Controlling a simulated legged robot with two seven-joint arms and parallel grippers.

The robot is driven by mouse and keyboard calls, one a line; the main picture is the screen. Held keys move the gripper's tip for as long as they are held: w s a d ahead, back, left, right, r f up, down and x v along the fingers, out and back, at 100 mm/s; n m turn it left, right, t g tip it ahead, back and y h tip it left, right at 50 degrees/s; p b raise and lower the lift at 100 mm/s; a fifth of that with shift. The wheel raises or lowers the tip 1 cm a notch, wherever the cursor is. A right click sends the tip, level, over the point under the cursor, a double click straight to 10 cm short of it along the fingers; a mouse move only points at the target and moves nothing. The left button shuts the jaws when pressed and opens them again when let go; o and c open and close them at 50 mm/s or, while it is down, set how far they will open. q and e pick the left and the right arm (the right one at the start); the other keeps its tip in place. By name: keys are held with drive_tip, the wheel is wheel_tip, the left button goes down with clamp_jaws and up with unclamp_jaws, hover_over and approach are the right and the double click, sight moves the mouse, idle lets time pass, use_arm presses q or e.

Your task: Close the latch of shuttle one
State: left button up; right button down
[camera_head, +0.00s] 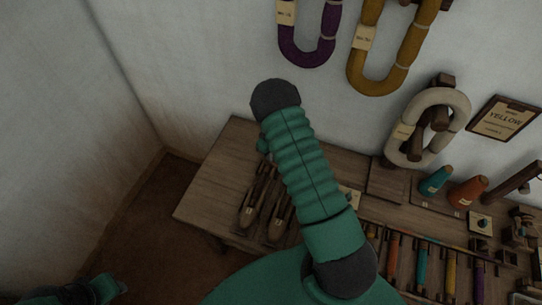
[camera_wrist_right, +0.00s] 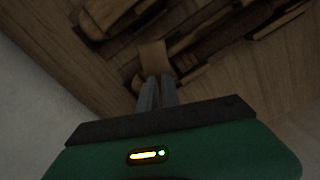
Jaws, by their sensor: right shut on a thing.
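Dark wooden shuttles (camera_head: 252,204) with pale labels lie side by side at the left of the bench in the head view, partly behind my right arm. In the right wrist view, dark wooden shuttle parts (camera_wrist_right: 205,35) lie across the top. My right gripper (camera_wrist_right: 157,82) is shut there, its two grey fingers close together at the near end of a shuttle, against a small tan piece (camera_wrist_right: 153,57) that looks like the latch. The fingertips hide the contact, and I cannot read which shuttle it is.
The wooden bench (camera_head: 212,190) has a bare left end. Yarn hanks (camera_head: 387,50) hang on the wall. My green right arm covers the bench middle.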

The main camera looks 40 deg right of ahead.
drive_tip(key=m, duration=1.3)
drive_tip(key=shift+f, duration=0.1)
drive_tip(key=shift+m, duration=0.4)
drive_tip(key=c, duration=1.8)
unclamp_jaws()
wheel_tip(320, 180, up, 17)
drive_tip(key=shift+w+f+p, duration=0.1)
drive_tip(key=shift+f+p, duration=0.05)
drive_tip(key=shift+p, duration=0.3)
